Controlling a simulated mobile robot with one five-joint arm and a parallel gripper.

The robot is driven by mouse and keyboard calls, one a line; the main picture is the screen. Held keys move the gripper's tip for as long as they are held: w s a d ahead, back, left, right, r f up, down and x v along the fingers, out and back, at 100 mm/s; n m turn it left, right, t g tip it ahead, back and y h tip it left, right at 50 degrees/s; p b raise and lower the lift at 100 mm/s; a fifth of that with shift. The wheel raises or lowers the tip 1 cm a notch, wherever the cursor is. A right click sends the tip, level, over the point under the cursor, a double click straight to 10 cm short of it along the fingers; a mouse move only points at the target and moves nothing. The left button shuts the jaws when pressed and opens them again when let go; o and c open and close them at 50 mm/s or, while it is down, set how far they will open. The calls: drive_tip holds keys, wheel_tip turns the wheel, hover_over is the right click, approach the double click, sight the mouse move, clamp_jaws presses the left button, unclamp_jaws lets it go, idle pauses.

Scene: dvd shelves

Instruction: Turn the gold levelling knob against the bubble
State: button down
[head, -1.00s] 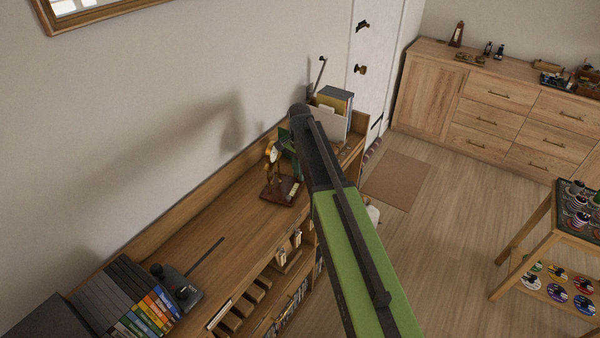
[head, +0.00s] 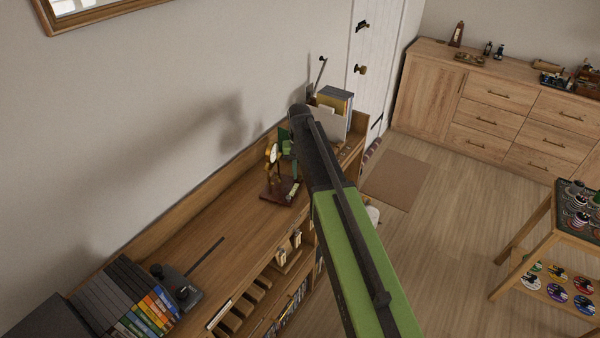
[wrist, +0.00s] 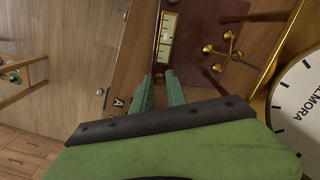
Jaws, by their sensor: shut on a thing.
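The clock stands on a dark red-brown base (wrist: 203,20), with a round white dial (wrist: 298,105) in a gold frame at the right of the wrist view. A pale yellow bubble vial (wrist: 167,38) is set along the base's edge; I cannot make out the bubble's exact place. My gripper (wrist: 161,77) has its green fingers close together at that edge, just below the vial. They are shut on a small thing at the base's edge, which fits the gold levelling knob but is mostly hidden. In the head view the base (head: 281,191) shows, with my arm covering much of the gripper.
A gold spoked piece (wrist: 222,46) stands on the base near the fingers. The wooden shelf top (head: 190,235) is mostly clear left of the clock. A file holder with folders (head: 335,105) stands behind my arm. A black joystick (head: 175,285) and cases are at the near left.

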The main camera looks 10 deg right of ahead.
drive_tip(key=n, duration=0.5)
drive_tip(key=shift+n, duration=0.4)
idle(0.4)
drive_tip(key=c, duration=1.3)
unclamp_jaws()
drive_tip(key=shift+c, duration=0.2)
drive_tip(key=shift+r, duration=0.1)
wheel_tip(320, 180, up, 17)
drive_tip(key=p, duration=1.7)
